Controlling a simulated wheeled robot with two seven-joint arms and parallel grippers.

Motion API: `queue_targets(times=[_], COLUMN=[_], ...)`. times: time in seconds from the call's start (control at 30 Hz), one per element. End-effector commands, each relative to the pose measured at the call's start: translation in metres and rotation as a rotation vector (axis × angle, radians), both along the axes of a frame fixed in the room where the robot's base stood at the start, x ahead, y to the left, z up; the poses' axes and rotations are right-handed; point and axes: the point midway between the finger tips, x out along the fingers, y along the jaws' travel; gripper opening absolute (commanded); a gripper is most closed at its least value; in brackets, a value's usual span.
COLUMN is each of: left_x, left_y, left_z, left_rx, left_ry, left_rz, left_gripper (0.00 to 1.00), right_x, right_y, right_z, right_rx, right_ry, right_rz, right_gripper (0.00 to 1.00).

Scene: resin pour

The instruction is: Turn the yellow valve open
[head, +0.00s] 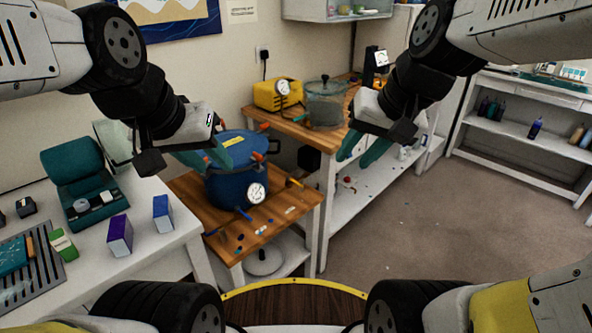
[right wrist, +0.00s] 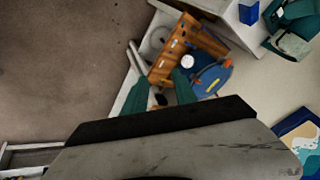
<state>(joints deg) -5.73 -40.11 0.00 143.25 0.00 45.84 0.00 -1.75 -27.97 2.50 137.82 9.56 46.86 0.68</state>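The yellow valve (head: 294,182) is a small yellow-orange lever at the right side of the blue pressure pot (head: 228,185), near its round white gauge (head: 256,193). The pot stands on a low wooden-topped cart and also shows in the right wrist view (right wrist: 210,80); I cannot make out the valve clearly there. My left gripper (head: 220,160) appears open and empty, in front of the pot's upper left in the picture. My right gripper (head: 357,157) is open and empty, up and to the right of the valve, apart from it. Its spread teal fingers (right wrist: 160,92) show in the right wrist view.
A blue valve (head: 243,213) sits low on the pot's front. Small bits lie on the cart top (head: 275,222). A white table (head: 160,255) with boxes stands left. A wooden bench (head: 300,130) with a yellow compressor (head: 277,94) stands behind.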

Motion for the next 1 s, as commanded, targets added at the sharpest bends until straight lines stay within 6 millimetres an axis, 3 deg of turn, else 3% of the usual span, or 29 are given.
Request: queue_targets(times=[0.37, 0.6, 0.8, 1.0], left_x=[0.0, 0.0, 0.0, 0.0], left_y=[0.0, 0.0, 0.0, 0.0], left_z=[0.0, 0.0, 0.0, 0.0], left_rx=[0.0, 0.0, 0.0, 0.0], left_ry=[0.0, 0.0, 0.0, 0.0], left_rz=[0.0, 0.0, 0.0, 0.0], left_gripper=[0.36, 0.36, 0.36, 0.36], right_x=[0.109, 0.182, 0.242, 0.299], right_y=[0.065, 0.094, 0.105, 0.099], right_z=[-0.061, -0.116, -0.171, -0.237], right_rx=[0.406, 0.716, 1.004, 1.317], right_ry=[0.411, 0.653, 0.839, 1.004], right_rz=[-0.219, -0.405, -0.589, -0.805], right_gripper=[0.33, 0.33, 0.33, 0.33])
